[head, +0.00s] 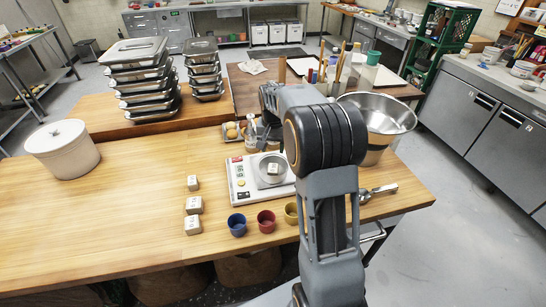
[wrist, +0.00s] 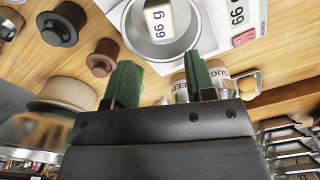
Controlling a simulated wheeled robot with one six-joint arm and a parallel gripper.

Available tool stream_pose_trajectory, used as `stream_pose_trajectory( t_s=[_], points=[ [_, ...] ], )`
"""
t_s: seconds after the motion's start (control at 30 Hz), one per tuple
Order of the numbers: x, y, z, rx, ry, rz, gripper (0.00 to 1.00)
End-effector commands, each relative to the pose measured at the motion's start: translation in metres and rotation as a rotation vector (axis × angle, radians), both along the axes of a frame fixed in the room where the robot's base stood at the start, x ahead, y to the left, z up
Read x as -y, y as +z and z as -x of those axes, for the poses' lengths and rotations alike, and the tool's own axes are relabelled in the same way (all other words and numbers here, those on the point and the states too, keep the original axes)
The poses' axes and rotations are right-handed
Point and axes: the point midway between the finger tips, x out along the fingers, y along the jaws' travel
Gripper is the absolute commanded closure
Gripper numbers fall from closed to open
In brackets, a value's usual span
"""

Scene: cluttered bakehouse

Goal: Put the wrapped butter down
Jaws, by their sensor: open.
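A small pale wrapped block with printed figures, which looks like the wrapped butter (wrist: 158,20), lies in the round metal pan (wrist: 190,48) of the scale in the wrist view. In the head view this block (head: 273,168) sits inside the pan on the white scale (head: 241,190). My gripper (wrist: 160,70) has its two green fingers apart with nothing between them, and the block is beyond the fingertips, apart from them. In the head view my arm hides most of the gripper.
Three similar blocks (head: 193,205) stand on the wooden table left of the scale. A blue cup (head: 237,225) and a red cup (head: 266,221) stand in front. A large metal bowl (head: 385,115) is at right. Labelled jars (wrist: 179,88) show beyond my fingers. The table's left-middle is clear.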

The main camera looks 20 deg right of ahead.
Motion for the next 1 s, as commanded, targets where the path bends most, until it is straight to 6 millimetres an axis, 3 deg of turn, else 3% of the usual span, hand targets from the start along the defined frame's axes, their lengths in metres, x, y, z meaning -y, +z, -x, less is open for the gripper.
stream_pose_trajectory(
  t_s=[0.17,0.27,0.43,0.7,0.83,1.0],
  points=[
    [-0.014,0.025,0.016,0.035,0.048,0.008,0.5],
    [-0.032,0.046,0.043,0.084,0.121,0.021,0.5],
    [-0.066,0.069,0.106,0.185,0.276,0.048,0.5],
    [-0.097,0.066,0.188,0.316,0.473,0.091,0.5],
    [-0.103,0.059,0.209,0.351,0.528,0.104,0.5],
    [-0.106,0.054,0.22,0.371,0.556,0.111,0.5]
  ],
)
